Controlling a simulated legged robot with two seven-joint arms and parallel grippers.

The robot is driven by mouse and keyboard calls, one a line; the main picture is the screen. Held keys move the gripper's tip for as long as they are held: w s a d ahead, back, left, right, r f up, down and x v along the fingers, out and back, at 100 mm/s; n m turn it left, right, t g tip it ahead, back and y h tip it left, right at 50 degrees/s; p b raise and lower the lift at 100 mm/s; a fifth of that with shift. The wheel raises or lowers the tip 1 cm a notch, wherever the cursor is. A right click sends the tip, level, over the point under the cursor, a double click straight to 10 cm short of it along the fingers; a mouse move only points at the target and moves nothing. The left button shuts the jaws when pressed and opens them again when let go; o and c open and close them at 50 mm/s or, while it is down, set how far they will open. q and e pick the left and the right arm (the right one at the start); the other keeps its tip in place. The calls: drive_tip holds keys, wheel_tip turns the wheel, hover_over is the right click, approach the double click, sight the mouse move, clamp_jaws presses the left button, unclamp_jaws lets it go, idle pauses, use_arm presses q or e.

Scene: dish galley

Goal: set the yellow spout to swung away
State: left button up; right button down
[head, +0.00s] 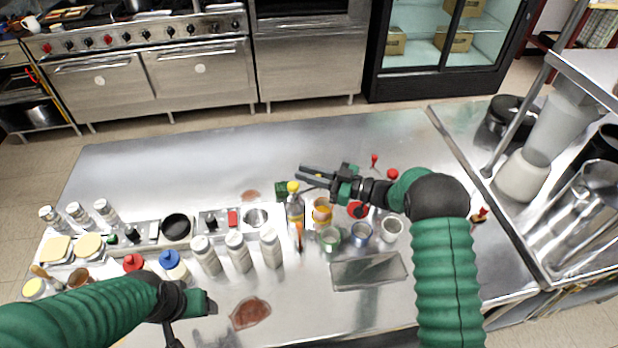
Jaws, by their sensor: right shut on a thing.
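A bottle (295,213) with a yellow spout (293,187) on top stands upright near the middle of the steel counter. My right gripper (303,175) reaches in from the right with its dark fingers pointing left at the level of the yellow top. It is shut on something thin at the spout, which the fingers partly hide. The spout's exact turn is too small to tell. My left gripper (210,306) hangs over the front left of the counter, away from the bottle. Its fingers are not clear enough to show whether they are open.
White bottles (238,252) stand left of the spout bottle. Small cups (361,234) and a grey tray (368,271) are to its right. A small green object (281,188) is just behind it. The back of the counter (200,160) is clear. A blender (530,165) stands far right.

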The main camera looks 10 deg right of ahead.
use_arm(q)
drive_tip(key=shift+d, duration=0.1)
use_arm(e)
drive_tip(key=c, duration=1.4)
unclamp_jaws()
drive_tip(key=shift+d, duration=0.1)
drive_tip(key=shift+o, duration=0.2)
use_arm(q)
drive_tip(key=shift+s+b+x, duration=0.25)
drive_tip(key=shift+b+x, duration=0.75)
drive_tip(key=shift+b, duration=0.1)
drive_tip(key=shift+f, duration=0.1)
use_arm(e)
drive_tip(key=v, duration=1.7)
drive_tip(key=shift+f, duration=0.1)
drive_tip(key=shift+c, duration=0.5)
